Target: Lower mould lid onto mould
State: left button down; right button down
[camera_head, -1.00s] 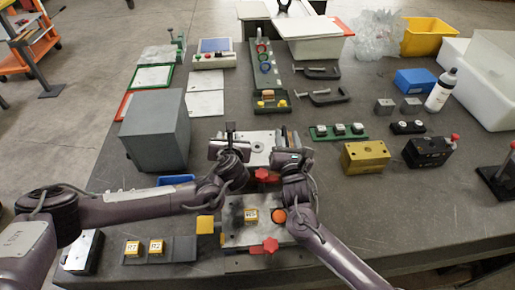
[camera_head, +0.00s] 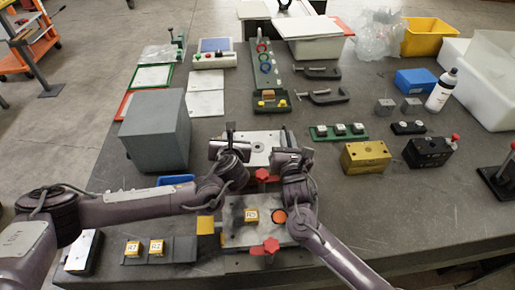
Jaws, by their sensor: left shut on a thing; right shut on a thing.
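A light grey metal plate with a round centre mark, which looks like the mould lid (camera_head: 260,143), lies between my two grippers at mid-table. My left gripper (camera_head: 228,150) is shut on its left side and my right gripper (camera_head: 288,158) is shut on its right side. The fingertips are partly hidden by the gripper bodies. A red knob (camera_head: 262,175) shows just in front of the lid. Whether the lid touches what is under it, I cannot tell. A nearer grey mould base (camera_head: 235,235) carries a yellow labelled block, an orange disc and a red knob.
A grey box (camera_head: 157,132) stands left of my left gripper. A green strip with white-topped parts (camera_head: 338,132) and a brass block (camera_head: 365,158) are to the right. A dark strip with yellow labelled blocks (camera_head: 178,250) lies front left. The front right tabletop is clear.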

pick_arm(q)
jog(key=shift+a, duration=0.1)
dwell(0.7)
